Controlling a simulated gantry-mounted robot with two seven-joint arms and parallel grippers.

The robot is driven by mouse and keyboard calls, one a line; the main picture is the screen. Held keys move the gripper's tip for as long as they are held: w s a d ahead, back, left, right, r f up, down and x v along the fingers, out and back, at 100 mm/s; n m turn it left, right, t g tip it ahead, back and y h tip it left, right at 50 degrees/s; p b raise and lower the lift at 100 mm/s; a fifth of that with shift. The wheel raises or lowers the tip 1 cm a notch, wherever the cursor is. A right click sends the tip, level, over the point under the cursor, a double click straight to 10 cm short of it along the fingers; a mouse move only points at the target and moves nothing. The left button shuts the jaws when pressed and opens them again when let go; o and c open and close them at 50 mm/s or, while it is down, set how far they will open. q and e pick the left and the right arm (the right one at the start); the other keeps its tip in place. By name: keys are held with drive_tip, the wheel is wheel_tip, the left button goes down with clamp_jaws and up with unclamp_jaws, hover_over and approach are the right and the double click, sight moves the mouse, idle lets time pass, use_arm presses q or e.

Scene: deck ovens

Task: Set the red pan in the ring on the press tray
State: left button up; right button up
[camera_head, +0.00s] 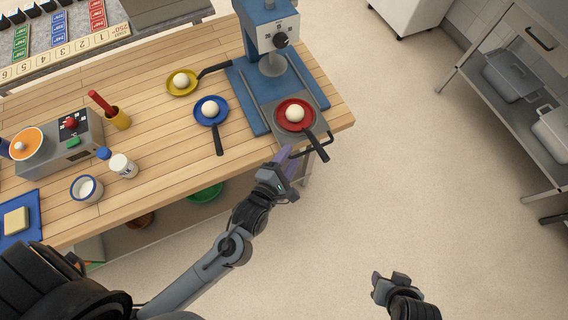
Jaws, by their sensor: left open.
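The red pan (284,122) holds a pale dough ball (295,113) and rests on the press tray (307,132) at the front of the blue press (270,30). Its dark handle (316,146) points down and right, over the tray's front edge. The ring is hidden; I cannot tell whether the pan sits fully in it. My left gripper (287,158) is open, just below the tray's front edge, close to the tray's bar handle and apart from the pan handle. My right gripper (390,280) is low in the view over the floor, far from the pan.
A blue pan (222,116) and a yellow pan (169,85), each with a dough ball, lie left of the press. A control box (55,150), a red-handled tool in a yellow cup (119,119), a jar (123,167) and a bowl (87,188) stand farther left.

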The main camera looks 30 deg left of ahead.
use_arm(q)
drive_tip(key=s+a+f+m+g, duration=0.1)
drive_tip(key=s+a+m+g, duration=0.3)
drive_tip(key=m, duration=0.9)
drive_tip(key=s+a+f+m+g, duration=0.2)
drive_tip(key=s+a+m+g, duration=0.2)
drive_tip(key=s+m+g, duration=0.4)
drive_tip(key=s+m, duration=0.4)
drive_tip(key=shift+f+m, duration=0.15)
drive_tip(key=shift+m, duration=0.25)
drive_tip(key=shift+s, duration=0.1)
